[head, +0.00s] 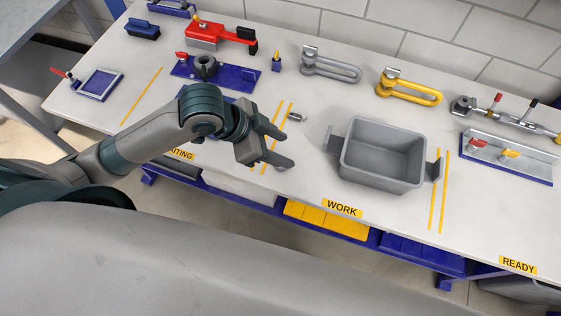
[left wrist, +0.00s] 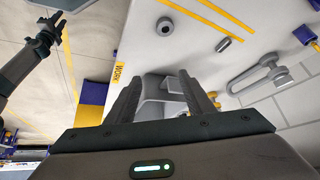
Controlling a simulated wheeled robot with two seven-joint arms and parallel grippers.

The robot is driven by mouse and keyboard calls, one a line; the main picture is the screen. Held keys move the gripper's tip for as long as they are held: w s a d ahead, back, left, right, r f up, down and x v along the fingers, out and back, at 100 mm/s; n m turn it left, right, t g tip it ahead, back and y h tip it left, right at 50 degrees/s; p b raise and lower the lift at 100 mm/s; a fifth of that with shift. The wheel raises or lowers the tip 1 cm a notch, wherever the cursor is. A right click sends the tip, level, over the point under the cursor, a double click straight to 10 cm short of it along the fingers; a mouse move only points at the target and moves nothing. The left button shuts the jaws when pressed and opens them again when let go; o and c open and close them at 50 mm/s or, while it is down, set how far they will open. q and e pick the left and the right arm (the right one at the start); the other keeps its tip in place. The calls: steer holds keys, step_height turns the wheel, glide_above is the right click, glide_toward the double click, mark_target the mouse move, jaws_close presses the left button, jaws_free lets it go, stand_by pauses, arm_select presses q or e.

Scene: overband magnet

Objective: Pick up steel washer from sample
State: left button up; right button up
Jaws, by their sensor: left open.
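In the left wrist view, a round grey ring (left wrist: 165,26) with a dark centre, which looks like the steel washer, lies flat on the white bench near its front edge. A short grey cylinder (left wrist: 223,44) lies beyond it by the yellow lines; it also shows in the head view (head: 297,117). My left gripper (head: 287,149) is open and empty above the bench, left of the grey bin, and seems to hide the ring in the head view. Its fingers (left wrist: 160,76) are apart. A dark arm end (left wrist: 42,38), apparently my right gripper, is too small to read.
The grey bin (head: 366,184) stands behind the WORK label (head: 342,208). Grey (head: 330,66) and yellow (head: 410,92) shackles lie at the back. A blue fixture (head: 238,76) stands left, a clamp fixture (head: 508,155) right. Bench is clear between bin and shackles.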

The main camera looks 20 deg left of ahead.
arm_select(q)
steer(key=a+r+m+g+y, duration=0.1)
steer(key=a+r+g, duration=0.1)
steer(key=a+r, duration=0.3)
steer(key=shift+s+a+m+y, duration=0.2)
steer(key=shift+a+m+y, duration=0.15)
steer(key=shift+a, duration=0.9)
steer(key=p+x, duration=0.2)
steer(key=x, duration=1)
steer(key=shift+d, duration=0.1)
steer(key=shift+d+f+p, duration=0.1)
steer(key=shift+f+p, duration=0.4)
steer(key=shift+p, duration=0.1)
steer(key=p+x, duration=0.1)
steer(key=x, duration=0.2)
steer(key=shift+w+f, duration=0.1)
steer(key=shift+f, duration=0.55)
